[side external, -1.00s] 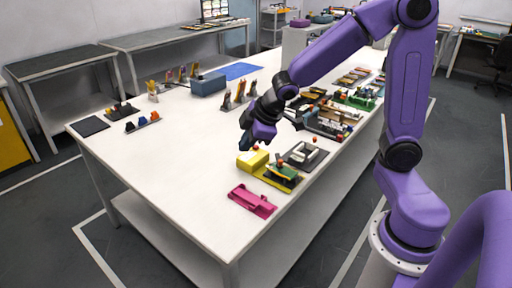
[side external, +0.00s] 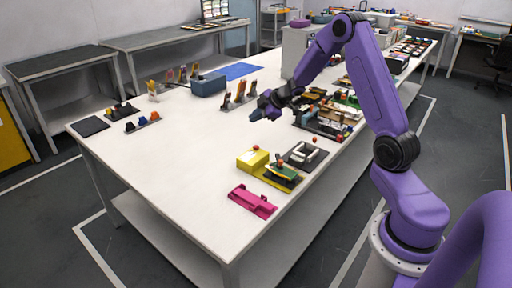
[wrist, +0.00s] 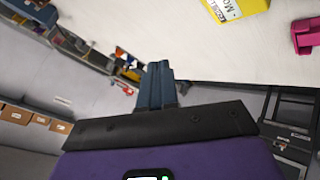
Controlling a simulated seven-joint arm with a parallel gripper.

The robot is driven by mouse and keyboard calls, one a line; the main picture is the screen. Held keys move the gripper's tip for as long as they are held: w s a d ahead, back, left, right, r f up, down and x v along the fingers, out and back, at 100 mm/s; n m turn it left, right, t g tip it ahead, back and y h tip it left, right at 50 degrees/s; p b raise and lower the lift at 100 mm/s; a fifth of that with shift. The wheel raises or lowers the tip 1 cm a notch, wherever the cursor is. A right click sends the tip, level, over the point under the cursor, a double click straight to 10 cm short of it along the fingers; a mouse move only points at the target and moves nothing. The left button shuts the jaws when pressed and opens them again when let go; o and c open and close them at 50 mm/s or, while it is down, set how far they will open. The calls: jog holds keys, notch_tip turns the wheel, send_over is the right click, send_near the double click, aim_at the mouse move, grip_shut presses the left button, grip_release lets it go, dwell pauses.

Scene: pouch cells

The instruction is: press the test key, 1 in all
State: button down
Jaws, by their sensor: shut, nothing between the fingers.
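My gripper (side external: 256,117) is shut and empty, held above the middle of the white table in the side view. In the wrist view its blue fingers (wrist: 158,84) are together. A yellow box (side external: 250,162) with an orange-red knob (side external: 256,148) on top stands nearer the front of the table, apart from my gripper. Part of the yellow box, with a printed label, shows at the top of the wrist view (wrist: 236,8). Beside it is a green board (side external: 282,173) on a yellow base with another red knob (side external: 280,163). Which part is the test key I cannot tell.
A magenta fixture (side external: 252,202) lies near the front edge. A dark tray with a pale U-shaped piece (side external: 304,155) is right of the yellow box. Cluttered parts (side external: 325,122) line the right side. Upright holders (side external: 238,97) and a blue-grey box (side external: 208,84) stand behind.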

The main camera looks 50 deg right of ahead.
aim_at(258, 147)
jog(key=shift+d+f, duration=0.25)
jog(key=shift+d, duration=0.35)
jog(key=shift+f, duration=0.15)
jog(key=shift+f, duration=4.25)
jog(key=shift+s+f, duration=0.1)
jog(key=shift+f, duration=0.1)
jog(key=shift+f, duration=0.25)
jog(key=shift+f, duration=0.5)
jog(key=shift+r, duration=0.9)
